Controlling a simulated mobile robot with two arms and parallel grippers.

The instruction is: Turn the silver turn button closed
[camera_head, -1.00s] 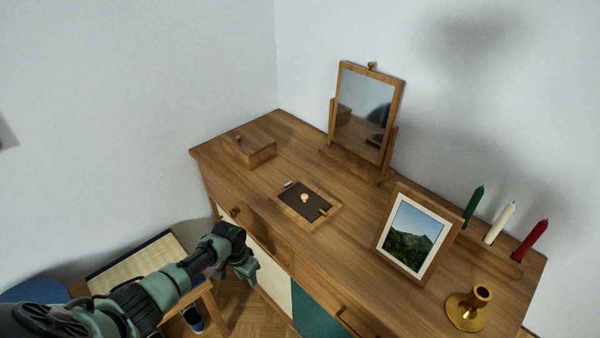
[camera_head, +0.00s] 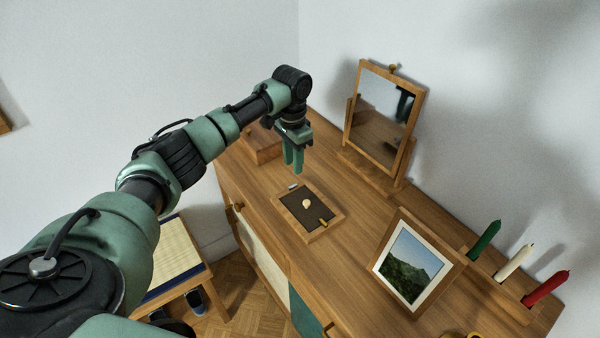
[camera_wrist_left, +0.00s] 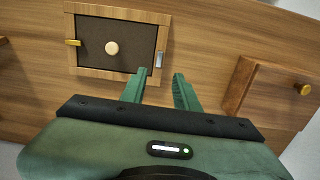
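The silver turn button (camera_head: 293,187) is a small grey bar on the far left edge of a wooden frame (camera_head: 333,222) lying on the dresser. It also shows in the left wrist view (camera_wrist_left: 159,60), just beyond my fingertips. The frame holds a dark panel (camera_head: 296,210) with a pale round knob (camera_head: 306,204). A brass turn button (camera_head: 323,223) sits on the opposite edge. My left gripper (camera_head: 294,169) points down above the dresser, close to the silver button and apart from it. In the left wrist view its fingers (camera_wrist_left: 158,86) are apart with nothing between. My right gripper is out of view.
A wooden box (camera_head: 262,147) with a brass knob (camera_wrist_left: 303,89) stands beside my left gripper. A tilting mirror (camera_head: 384,107) stands behind, a picture frame (camera_head: 416,262) to the right. Candles (camera_head: 515,262) stand farther right. A bench (camera_head: 180,252) is below left.

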